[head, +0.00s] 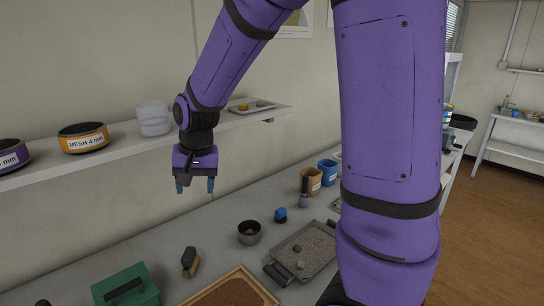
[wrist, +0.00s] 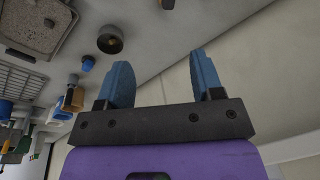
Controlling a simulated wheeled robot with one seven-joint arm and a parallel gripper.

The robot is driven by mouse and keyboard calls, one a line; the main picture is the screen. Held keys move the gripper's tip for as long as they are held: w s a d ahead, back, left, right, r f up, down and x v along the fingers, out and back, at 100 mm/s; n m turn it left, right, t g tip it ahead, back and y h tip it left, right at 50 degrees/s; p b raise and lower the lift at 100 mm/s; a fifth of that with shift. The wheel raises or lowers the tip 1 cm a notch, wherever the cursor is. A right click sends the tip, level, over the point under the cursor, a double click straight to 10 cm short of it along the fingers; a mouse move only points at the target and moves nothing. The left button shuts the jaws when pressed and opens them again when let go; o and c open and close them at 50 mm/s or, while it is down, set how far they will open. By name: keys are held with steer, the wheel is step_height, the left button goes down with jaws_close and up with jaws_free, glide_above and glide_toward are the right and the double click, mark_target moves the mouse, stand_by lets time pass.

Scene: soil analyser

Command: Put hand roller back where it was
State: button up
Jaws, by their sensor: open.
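My gripper (head: 196,186) is open and empty, pointing down in the air in front of the wall shelf and above the bench. Its two blue fingers stand apart in the wrist view (wrist: 160,62), with nothing between them. I cannot clearly make out a hand roller. A small black-topped tool with a tan lower part (head: 190,262) lies on the bench below the gripper. A dark upright piece on a grey base (head: 304,192) stands farther back, beside the brown cup; I cannot tell whether either is the roller.
A green box (head: 125,286) and a wooden soil tray (head: 266,291) are at the front.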

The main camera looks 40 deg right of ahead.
steer(key=s+d+r+n+t, duration=0.1)
steer(key=s+d+r+n, duration=0.1)
steer(key=s+r, duration=0.4)
steer(key=s+d+r+n+t, duration=0.2)
steer(key=s+r, duration=0.5)
steer(key=s, duration=0.9)
steer(key=shift+r+n+h, duration=0.15)
steer(key=shift+n+h, duration=0.25)
steer(key=shift+n, duration=0.4)
steer(key=shift+d, duration=0.1)
